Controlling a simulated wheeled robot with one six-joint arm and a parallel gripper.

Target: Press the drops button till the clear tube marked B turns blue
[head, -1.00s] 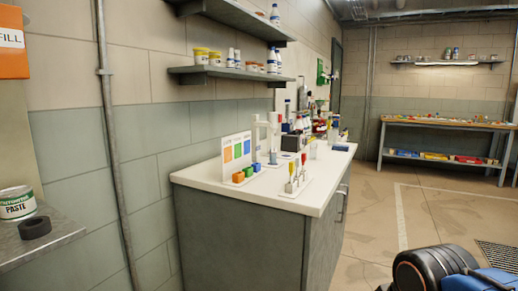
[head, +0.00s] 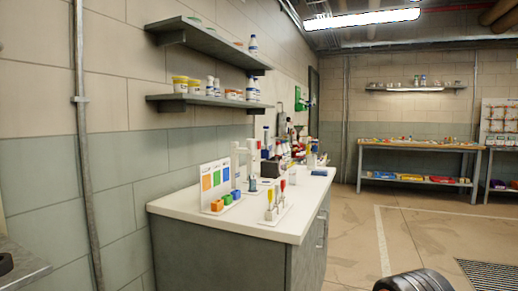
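A white counter (head: 172,207) on a grey cabinet stands along the left wall. On it is a colour card (head: 215,184) with orange, green and blue patches, with small orange, green and blue blocks (head: 227,199) in front. A white stand (head: 245,160) rises behind them. A small rack (head: 273,215) with yellow and red topped items stands to the right. I cannot make out the drops button or the clear tube marked B at this distance. My gripper is not in view.
Wall shelves (head: 205,100) with tubs and bottles hang above the counter. A workbench (head: 420,145) stands at the back. The floor (head: 360,250) right of the cabinet is open, with a grate (head: 490,275) at lower right. A dark rounded object (head: 415,281) shows at the bottom edge.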

